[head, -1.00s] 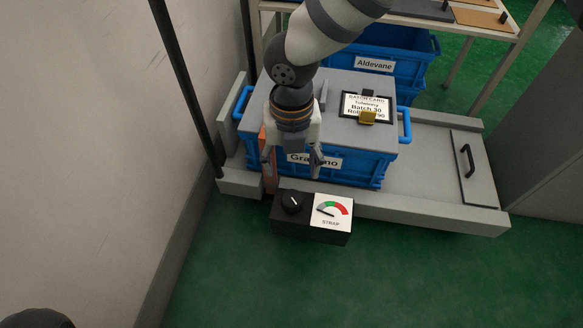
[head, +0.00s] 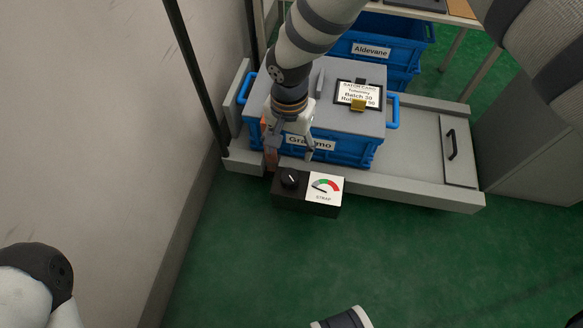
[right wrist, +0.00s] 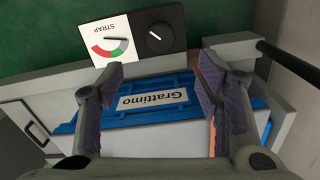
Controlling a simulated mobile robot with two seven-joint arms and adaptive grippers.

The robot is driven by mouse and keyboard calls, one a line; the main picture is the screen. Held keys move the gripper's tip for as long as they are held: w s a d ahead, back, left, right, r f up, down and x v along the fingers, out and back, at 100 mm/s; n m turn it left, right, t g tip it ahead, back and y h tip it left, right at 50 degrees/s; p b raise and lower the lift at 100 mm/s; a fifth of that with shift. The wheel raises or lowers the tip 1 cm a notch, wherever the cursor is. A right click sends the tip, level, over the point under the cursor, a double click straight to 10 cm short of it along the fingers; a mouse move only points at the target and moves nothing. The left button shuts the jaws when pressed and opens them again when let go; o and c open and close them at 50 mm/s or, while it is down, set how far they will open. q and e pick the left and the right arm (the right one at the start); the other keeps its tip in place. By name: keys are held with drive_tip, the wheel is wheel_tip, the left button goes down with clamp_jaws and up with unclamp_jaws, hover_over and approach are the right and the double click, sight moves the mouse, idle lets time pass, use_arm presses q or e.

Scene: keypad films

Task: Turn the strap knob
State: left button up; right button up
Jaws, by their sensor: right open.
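The strap knob (head: 290,178) is a round black knob with a white mark, on a black box at the front edge of the grey platform. It also shows in the right wrist view (right wrist: 159,37). Beside it is the white STRAP gauge (head: 324,187), with grey, green and red bands; its needle lies toward the left, in the head view. My right gripper (head: 290,157) is open and empty, in front of the blue Grattimo crate (head: 345,152), just behind the knob in the head view and apart from it. My left gripper is out of view.
A grey lid with a batch card (head: 358,93) covers the Grattimo crate. An orange strip (right wrist: 208,75) shows by one right finger. A blue Aldevane crate (head: 400,40) stands behind. A wall (head: 90,110) is at left; green floor (head: 400,260) is open in front.

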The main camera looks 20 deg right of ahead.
sight(290, 174)
drive_tip(key=shift+m, duration=0.9)
wheel_tip(290, 174, down, 12)
drive_tip(key=b, duration=0.5)
drive_tip(key=shift+f, duration=0.1)
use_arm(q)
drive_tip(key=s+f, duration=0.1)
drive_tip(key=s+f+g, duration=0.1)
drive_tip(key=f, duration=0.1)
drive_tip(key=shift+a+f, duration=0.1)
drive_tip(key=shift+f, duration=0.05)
use_arm(e)
drive_tip(key=c, duration=1.2)
